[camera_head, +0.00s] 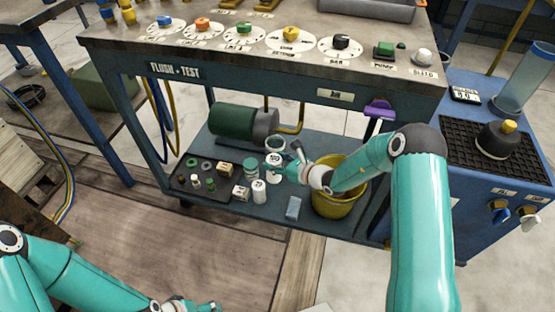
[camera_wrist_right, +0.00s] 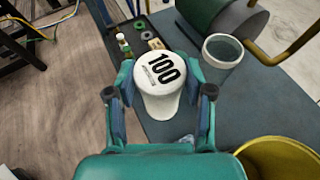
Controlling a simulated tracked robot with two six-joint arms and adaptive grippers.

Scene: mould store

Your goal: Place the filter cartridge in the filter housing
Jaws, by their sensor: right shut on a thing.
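The filter cartridge, a white cylinder with a black "100" on its top (camera_wrist_right: 160,72), is between the fingers of my right gripper (camera_wrist_right: 160,105) in the right wrist view. In the head view, the cartridge (camera_head: 273,160) is at the tip of my right gripper (camera_head: 286,164), over the bench's lower shelf. A clear open-topped cup (camera_head: 275,143), which looks like the filter housing, stands just behind the cartridge. In the wrist view the cup (camera_wrist_right: 222,50) is to the right of the cartridge, apart from it. My left gripper (camera_head: 195,307) is at the bottom edge, mostly cut off.
A yellow bucket (camera_head: 338,205) stands right of the gripper. A green and grey motor-like cylinder (camera_head: 232,122) lies behind. A dark tray (camera_head: 186,187) of small parts and several jars are at left. The bench top (camera_head: 215,55) overhangs the shelf (camera_head: 280,207).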

